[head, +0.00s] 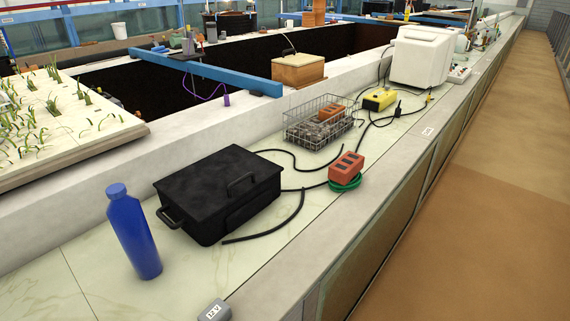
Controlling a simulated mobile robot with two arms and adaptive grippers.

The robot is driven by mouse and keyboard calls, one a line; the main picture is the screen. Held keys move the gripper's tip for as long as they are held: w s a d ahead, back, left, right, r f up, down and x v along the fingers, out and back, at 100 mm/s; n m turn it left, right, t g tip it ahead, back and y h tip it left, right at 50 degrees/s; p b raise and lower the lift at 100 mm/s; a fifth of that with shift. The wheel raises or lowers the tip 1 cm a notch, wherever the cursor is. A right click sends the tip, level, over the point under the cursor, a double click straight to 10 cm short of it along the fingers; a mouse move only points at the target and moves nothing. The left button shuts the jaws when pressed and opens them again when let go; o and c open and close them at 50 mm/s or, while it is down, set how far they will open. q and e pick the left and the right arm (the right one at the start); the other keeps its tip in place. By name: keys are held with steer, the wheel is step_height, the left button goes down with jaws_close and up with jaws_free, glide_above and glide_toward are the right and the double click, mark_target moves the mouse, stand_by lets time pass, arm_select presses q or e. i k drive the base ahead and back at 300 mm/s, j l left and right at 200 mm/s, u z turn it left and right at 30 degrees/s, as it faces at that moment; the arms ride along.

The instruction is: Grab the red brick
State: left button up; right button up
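A red-orange brick (346,167) with dark slots in its top sits on a coiled green hose or ring (345,184) on the pale ledge, right of the black case. A second orange-red brick (330,110) lies inside the wire basket (318,133) on top of grey contents. Neither of my grippers shows in the head view.
A black lidded case (218,193) and an upright blue bottle (133,232) stand on the ledge (90,285). Black cables (270,236) lie around the bricks. A yellow box (379,99) and a white monitor-like box (422,57) stand farther back. The brown floor at right is clear.

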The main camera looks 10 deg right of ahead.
mark_target(343, 169)
steer(key=i+l+u, duration=0.1)
steer(key=l+u, duration=0.7)
steer(key=l, duration=0.2)
steer(key=l+u, duration=0.4)
steer(key=l, duration=0.15)
steer(key=k+l+u, duration=0.1)
steer(key=l+u, duration=0.3)
steer(key=l, duration=0.15)
